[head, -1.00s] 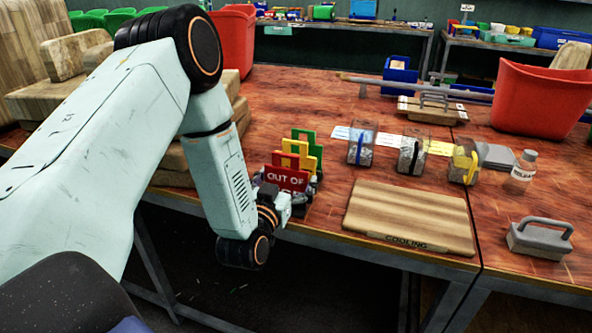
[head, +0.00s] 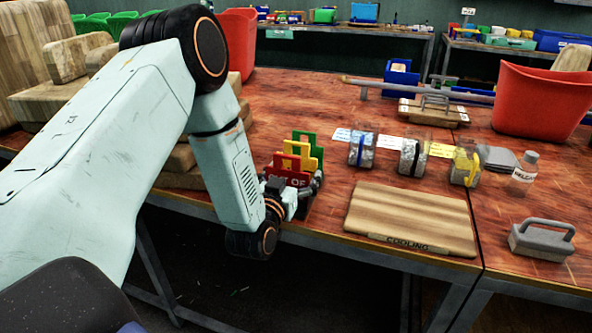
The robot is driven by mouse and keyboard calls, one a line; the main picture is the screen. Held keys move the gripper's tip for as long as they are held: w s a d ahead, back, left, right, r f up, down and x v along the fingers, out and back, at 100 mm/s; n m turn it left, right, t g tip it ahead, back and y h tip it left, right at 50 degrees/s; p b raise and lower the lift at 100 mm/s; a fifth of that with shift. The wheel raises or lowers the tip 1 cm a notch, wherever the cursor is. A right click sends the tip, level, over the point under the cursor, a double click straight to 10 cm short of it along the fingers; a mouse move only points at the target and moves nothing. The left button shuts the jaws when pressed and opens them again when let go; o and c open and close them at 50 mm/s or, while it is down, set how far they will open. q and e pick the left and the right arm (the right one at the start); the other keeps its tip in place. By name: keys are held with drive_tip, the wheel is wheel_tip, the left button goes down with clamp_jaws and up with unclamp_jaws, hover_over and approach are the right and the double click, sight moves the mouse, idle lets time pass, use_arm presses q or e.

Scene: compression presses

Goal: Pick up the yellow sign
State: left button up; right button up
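The yellow sign (head: 297,149) stands upright at the table's front edge, between a red sign (head: 287,172) in front and a green sign (head: 312,151) behind. The red sign's lettering is partly covered by my gripper. My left gripper (head: 293,184) is low at the rack of signs, with its fingers apart, one on each side of the red sign. Whether the fingers touch any sign cannot be told. The lower part of the yellow sign is hidden behind the red one. My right gripper is not in view.
A wooden board marked COOLING (head: 410,218) lies right of the signs. Several clear containers, such as the one with a yellow handle (head: 464,168), stand behind it. A grey handled block (head: 541,240) and a bottle (head: 523,174) are at the right. Red bins (head: 546,103) stand farther back.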

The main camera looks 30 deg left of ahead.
sight(293, 144)
use_arm(q)
wheel_tip(293, 144, up, 8)
drive_tip(key=p, duration=0.2)
drive_tip(key=shift+f+p, duration=0.25)
drive_tip(key=shift+p, duration=0.05)
drive_tip(key=shift+r+p, duration=0.3)
drive_tip(key=shift+r, duration=0.65)
clamp_jaws()
drive_tip(key=shift+r, duration=0.3)
drive_tip(key=shift+o, duration=2.1)
unclamp_jaws()
